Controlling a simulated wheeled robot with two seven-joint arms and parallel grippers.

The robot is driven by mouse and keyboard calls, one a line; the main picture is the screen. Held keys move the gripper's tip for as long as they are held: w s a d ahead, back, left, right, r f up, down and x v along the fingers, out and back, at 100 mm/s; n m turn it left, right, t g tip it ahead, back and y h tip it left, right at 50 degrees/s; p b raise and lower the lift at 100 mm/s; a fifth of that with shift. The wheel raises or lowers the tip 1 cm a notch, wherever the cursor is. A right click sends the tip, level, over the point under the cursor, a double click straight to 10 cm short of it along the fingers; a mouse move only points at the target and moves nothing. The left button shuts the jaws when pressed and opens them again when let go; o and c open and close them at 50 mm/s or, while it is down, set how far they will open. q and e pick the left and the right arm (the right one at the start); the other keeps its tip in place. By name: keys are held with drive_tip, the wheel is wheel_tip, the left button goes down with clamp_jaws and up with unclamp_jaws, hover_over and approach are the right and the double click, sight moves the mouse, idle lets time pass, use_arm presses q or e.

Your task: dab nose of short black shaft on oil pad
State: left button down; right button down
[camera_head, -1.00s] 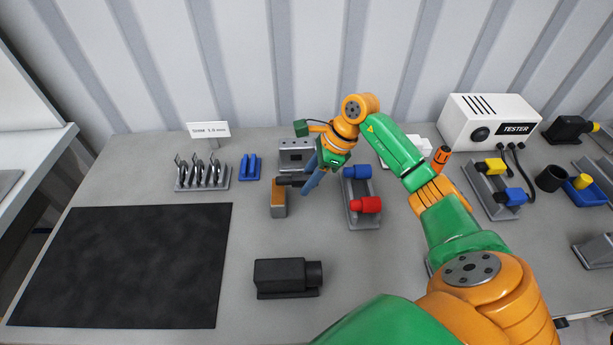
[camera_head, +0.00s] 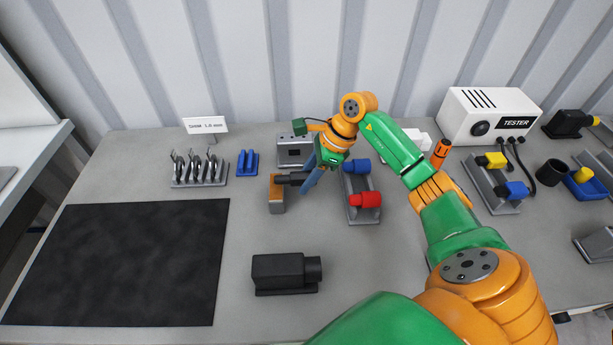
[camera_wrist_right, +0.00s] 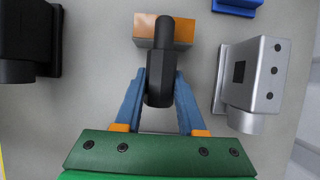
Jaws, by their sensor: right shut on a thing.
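The short black shaft (camera_head: 288,178) is held lying roughly level between the blue fingers of my right gripper (camera_head: 312,180). In the right wrist view, the shaft (camera_wrist_right: 163,65) has its thick faceted end between the fingertips (camera_wrist_right: 161,82), and its narrower nose points away from the gripper. The oil pad (camera_head: 277,190) is a small block with an orange-brown top; it also shows in the right wrist view (camera_wrist_right: 183,30). The nose lies over the pad's top. I cannot tell whether it touches. My left gripper is out of view.
A grey metal block (camera_head: 294,150) stands behind the pad, and a tray with blue and red parts (camera_head: 362,214) stands to its right. A black motor-like unit (camera_head: 284,271) is in front. A blue rack (camera_head: 247,163) and large black mat (camera_head: 120,260) lie left.

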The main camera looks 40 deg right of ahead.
sight(302, 174)
drive_tip(key=shift+f+b, duration=0.65)
drive_tip(key=shift+f, duration=0.05)
drive_tip(key=shift+r, duration=0.15)
wheel_tip(302, 174, up, 5)
drive_tip(key=p, duration=0.4)
idle(0.4)
